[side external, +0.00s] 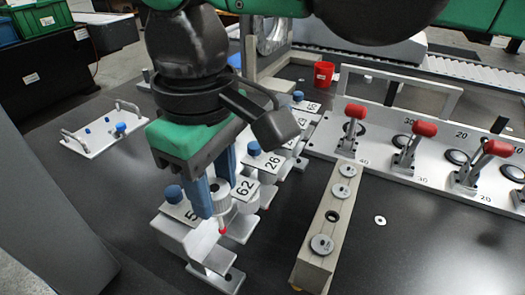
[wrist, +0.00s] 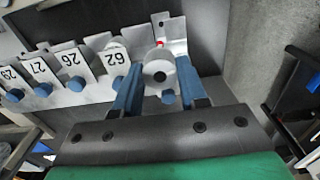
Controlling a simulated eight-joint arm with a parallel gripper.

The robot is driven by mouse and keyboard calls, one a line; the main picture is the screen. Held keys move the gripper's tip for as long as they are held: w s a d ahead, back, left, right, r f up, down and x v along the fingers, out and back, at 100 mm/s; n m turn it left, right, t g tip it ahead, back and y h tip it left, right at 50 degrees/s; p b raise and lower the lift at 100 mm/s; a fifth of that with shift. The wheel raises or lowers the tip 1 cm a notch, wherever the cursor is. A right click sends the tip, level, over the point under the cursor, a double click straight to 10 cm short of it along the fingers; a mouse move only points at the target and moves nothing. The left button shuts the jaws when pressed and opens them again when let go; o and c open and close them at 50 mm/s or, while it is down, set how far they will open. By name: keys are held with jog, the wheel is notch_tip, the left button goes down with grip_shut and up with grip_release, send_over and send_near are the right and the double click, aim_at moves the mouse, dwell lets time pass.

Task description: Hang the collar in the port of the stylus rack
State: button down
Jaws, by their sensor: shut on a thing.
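My gripper (side external: 217,203) points down with its blue fingers shut on the collar (side external: 220,191), a pale ring with a red-tipped stylus below it. In the wrist view, the collar (wrist: 157,66) sits between the fingertips (wrist: 158,80), with a dark hole in its face. The stylus rack (side external: 228,276) is a row of pale stations with number plates and blue knobs. The collar is at the near end of the rack, over or beside the station whose plate (side external: 190,213) starts with 5. The fingers partly hide that plate. I cannot tell whether the collar touches the port.
The plate marked 62 (side external: 243,188) is close beside my gripper. A pale block with round discs (side external: 322,244) stands to the right. A fixture with red-handled clamps (side external: 425,128) is farther right. A white plate (side external: 100,130) lies left. Dark table is bare in front.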

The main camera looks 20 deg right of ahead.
aim_at(223, 228)
jog(key=shift+f, duration=3.15)
jog(key=shift+f, duration=0.25)
jog(key=shift+c, duration=2)
grip_release()
jog(key=shift+r, duration=2.85)
